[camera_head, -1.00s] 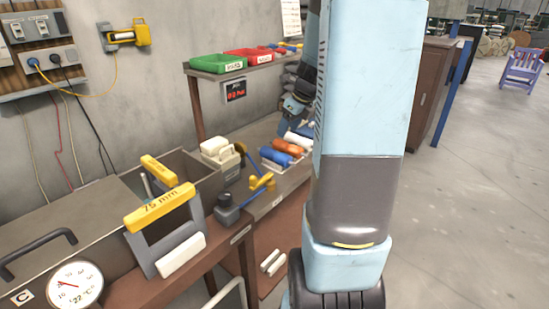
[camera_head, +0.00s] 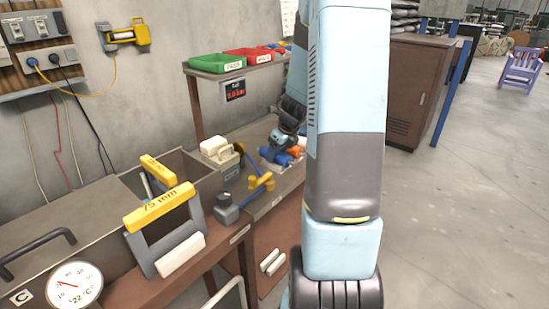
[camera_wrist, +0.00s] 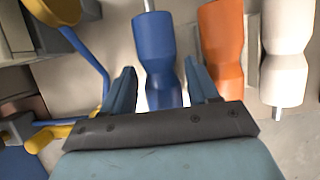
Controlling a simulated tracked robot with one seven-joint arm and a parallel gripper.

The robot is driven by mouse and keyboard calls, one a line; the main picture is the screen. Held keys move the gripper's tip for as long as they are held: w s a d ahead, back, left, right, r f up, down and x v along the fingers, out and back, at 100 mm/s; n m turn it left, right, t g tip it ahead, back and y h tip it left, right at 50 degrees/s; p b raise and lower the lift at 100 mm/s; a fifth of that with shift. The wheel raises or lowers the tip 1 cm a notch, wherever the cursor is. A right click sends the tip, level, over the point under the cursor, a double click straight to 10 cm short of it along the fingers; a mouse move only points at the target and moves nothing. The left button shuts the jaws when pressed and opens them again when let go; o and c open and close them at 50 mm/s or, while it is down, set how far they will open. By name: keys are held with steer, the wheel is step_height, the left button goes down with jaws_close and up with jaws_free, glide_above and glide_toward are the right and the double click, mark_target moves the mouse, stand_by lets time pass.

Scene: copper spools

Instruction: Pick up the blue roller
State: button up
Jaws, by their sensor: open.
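The blue roller (camera_wrist: 155,45) lies in the wrist view straight ahead of my gripper, with its narrow waist and lower end between the two fingers. My gripper (camera_wrist: 160,88) is open, one finger on each side of the roller; the right finger is close to the orange roller. I cannot tell whether the fingers touch the blue roller. In the head view my gripper (camera_head: 284,143) is over the roller tray, and part of the blue roller (camera_head: 276,154) shows beneath it.
An orange roller (camera_wrist: 222,45) and a white roller (camera_wrist: 287,45) lie to the right of the blue one. A blue-handled tool with yellow parts (camera_head: 262,182) lies to the left on the bench. A shelf with green (camera_head: 217,63) and red bins (camera_head: 248,54) stands above.

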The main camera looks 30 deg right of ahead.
steer(key=shift+w+f, duration=0.1)
steer(key=shift+f, duration=0.25)
steer(key=c, duration=1)
